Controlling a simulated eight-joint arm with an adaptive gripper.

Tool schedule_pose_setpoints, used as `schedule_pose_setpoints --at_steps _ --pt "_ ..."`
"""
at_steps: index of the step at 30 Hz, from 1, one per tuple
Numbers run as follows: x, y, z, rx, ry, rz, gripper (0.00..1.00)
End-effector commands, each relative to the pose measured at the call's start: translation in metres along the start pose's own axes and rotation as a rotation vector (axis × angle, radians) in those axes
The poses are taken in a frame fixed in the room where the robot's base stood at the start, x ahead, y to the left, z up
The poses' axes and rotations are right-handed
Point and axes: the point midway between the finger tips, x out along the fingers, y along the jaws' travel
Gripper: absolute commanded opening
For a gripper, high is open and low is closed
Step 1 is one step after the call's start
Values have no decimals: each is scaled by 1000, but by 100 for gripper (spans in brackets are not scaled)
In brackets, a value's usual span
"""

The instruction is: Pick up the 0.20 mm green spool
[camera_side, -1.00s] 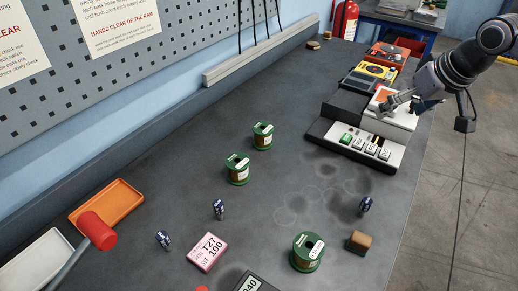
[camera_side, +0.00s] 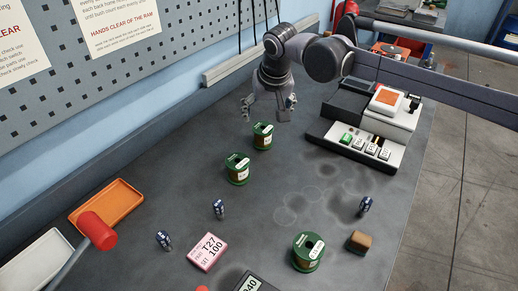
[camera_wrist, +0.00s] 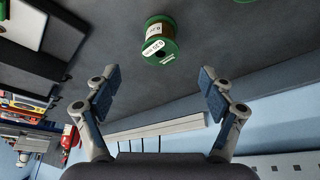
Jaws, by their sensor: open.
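Three green-flanged spools stand upright on the dark bench in the side view: a far one (camera_side: 262,137), a middle one (camera_side: 238,170) and a larger near one (camera_side: 307,254). Their labels are too small to read there, so I cannot tell which is the 0.20 mm one. My gripper (camera_side: 268,104) is open and empty, fingers apart, just above and behind the far spool in the picture. In the wrist view a green spool (camera_wrist: 161,42) with white labels lies beyond the open fingertips (camera_wrist: 160,78), roughly centred between them, not touched. Its label print is unclear.
A grey-black device with keys (camera_side: 365,140) stands right of the far spool. Blue-black clips (camera_side: 218,208), a pink card (camera_side: 207,251), a brown block (camera_side: 359,242), an orange tray (camera_side: 107,205) and a red-headed mallet (camera_side: 97,231) lie nearer. Bench between spools and device is clear.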

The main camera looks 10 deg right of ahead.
Motion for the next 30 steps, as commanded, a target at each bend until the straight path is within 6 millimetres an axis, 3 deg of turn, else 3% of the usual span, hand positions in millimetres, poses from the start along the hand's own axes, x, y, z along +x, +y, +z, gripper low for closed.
schedule_pose_setpoints --at_steps 12,19,30 --pt "50 -4 1 1 -1 1 82" --pt "65 -3 1 1 -1 1 82" --pt "108 -1 2 1 -1 1 82"
